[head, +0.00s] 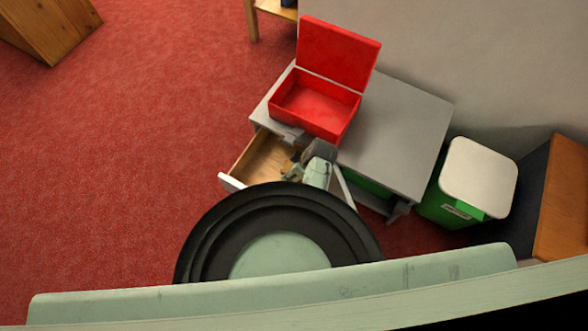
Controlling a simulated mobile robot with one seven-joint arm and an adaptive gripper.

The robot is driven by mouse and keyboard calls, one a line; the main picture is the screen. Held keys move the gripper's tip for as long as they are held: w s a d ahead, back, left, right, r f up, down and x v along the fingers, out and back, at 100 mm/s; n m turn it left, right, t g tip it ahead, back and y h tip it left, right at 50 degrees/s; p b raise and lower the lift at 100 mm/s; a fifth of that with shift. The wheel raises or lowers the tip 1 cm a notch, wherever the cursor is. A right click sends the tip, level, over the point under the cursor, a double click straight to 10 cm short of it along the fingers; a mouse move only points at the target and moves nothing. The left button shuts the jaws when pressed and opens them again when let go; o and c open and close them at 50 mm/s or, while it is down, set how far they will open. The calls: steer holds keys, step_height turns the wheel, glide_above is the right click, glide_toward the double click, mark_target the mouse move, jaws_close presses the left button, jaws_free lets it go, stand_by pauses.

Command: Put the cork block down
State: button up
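My gripper (294,143) is a small dark shape at the end of my arm. It is over the open drawer (258,152) of the grey bench, close to the front of the red box. My arm hides part of the drawer's right side. I cannot make out the cork block in this view. The fingers are too small and dark to tell whether they are open or shut, or whether they hold anything.
The grey bench (400,125) has a bare top right of an open, empty-looking red box (318,105). A green bin (455,205) with a pale lid stands to the right, beside a wooden cabinet (565,205). Red carpet (130,150) at left is clear.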

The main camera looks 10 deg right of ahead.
steer(key=shift+r, duration=0.3)
steer(key=v, duration=1.1)
steer(key=shift+d+r+p, duration=0.15)
steer(key=shift+r+p, duration=0.2)
steer(key=shift+p, duration=0.1)
steer(key=shift+s, duration=0.15)
